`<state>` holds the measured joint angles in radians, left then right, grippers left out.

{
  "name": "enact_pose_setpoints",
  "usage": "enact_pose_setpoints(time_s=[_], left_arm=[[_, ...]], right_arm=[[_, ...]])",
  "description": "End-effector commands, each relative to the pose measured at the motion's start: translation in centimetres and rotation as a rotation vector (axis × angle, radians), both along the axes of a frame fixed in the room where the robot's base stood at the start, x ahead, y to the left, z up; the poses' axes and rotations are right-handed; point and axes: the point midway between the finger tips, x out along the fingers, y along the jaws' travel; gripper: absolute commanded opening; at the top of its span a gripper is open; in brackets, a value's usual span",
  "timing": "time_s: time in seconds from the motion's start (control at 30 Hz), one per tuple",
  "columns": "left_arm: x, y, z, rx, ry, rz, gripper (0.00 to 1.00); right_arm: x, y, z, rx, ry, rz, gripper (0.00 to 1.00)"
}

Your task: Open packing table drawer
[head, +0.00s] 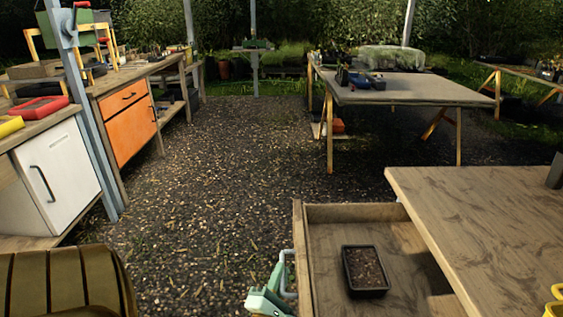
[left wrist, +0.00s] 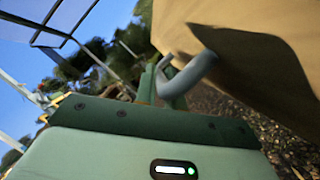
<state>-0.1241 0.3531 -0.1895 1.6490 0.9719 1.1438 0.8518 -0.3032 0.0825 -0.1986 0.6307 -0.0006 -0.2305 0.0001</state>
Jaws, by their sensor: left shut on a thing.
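The packing table (head: 490,215) is a wooden-topped table at the lower right of the head view. Its drawer (head: 325,240) is pulled out to the left of the tabletop, and its inside shows. A black tray (head: 366,270) filled with soil lies in the drawer. The drawer's grey handle (head: 289,262) is on its left-hand front, partly hidden. My green left gripper (head: 280,284) is shut on this handle. In the left wrist view, the handle (left wrist: 192,72) is a grey bar on the drawer front (left wrist: 225,28), with the gripper's fingers at it.
A white cabinet (head: 55,172) and an orange cabinet (head: 128,120) line the left side. A striped seat-like thing (head: 65,280) is at the lower left. Another table (head: 410,90) stands at the back. The gravel floor (head: 235,150) between them is clear.

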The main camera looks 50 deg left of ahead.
Motion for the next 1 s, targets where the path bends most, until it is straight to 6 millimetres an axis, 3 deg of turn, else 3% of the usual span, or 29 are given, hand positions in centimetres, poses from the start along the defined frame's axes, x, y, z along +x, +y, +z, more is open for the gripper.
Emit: enact_pose_setpoints(time_s=[0.03,0.1,0.47,0.57,1.0], left_arm=[[-0.1,-0.2,-0.3,-0.002,0.008,-0.002,0.19],[-0.1,-0.2,-0.3,-0.002,0.008,-0.002,0.33],[-0.6,-0.4,-0.2,-0.002,0.005,-0.001,0.33],[-1.8,-1.3,-0.5,-0.004,0.006,-0.001,0.33],[-11.0,-7.4,-2.9,-0.002,0.008,-0.002,0.33]], right_arm=[[0.0,0.0,0.0,0.0,0.0,0.0,0.36],[0.0,0.0,0.0,0.0,0.0,0.0,0.36],[0.2,0.1,0.1,0.0,-0.004,0.0,0.36],[0.4,0.1,0.4,0.001,-0.011,-0.002,0.36],[0.9,0.4,1.6,0.006,-0.026,-0.008,0.36]])
